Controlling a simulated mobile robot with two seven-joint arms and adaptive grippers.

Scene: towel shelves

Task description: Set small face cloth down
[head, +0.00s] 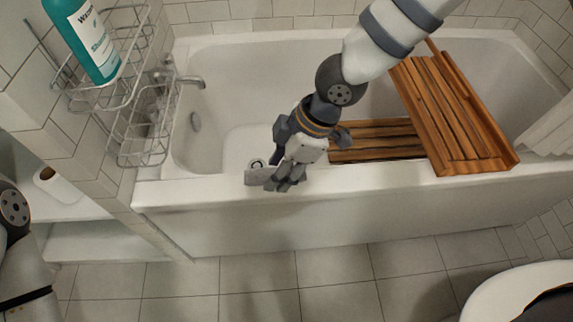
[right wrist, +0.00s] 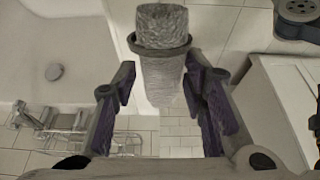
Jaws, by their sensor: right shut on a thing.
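The small face cloth (right wrist: 162,78) is a rolled, light grey textured bundle in the right wrist view. A darker ring passes around its upper part. My right gripper (right wrist: 163,88) is shut on it, with a finger on each side. In the head view my right gripper (head: 273,180) is over the front rim of the bathtub, left of centre. A pale grey piece beside its fingers (head: 259,176) appears to be the cloth, largely hidden by the gripper. My left gripper is out of view; only part of my left arm shows at the left edge.
The white bathtub (head: 350,205) spans the middle. A wooden bath tray (head: 455,115) lies across its right side, with wooden slats (head: 375,140) inside. A wire rack (head: 140,105) with a teal bottle (head: 88,40) hangs at left. White shelves (head: 90,240) stand at lower left.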

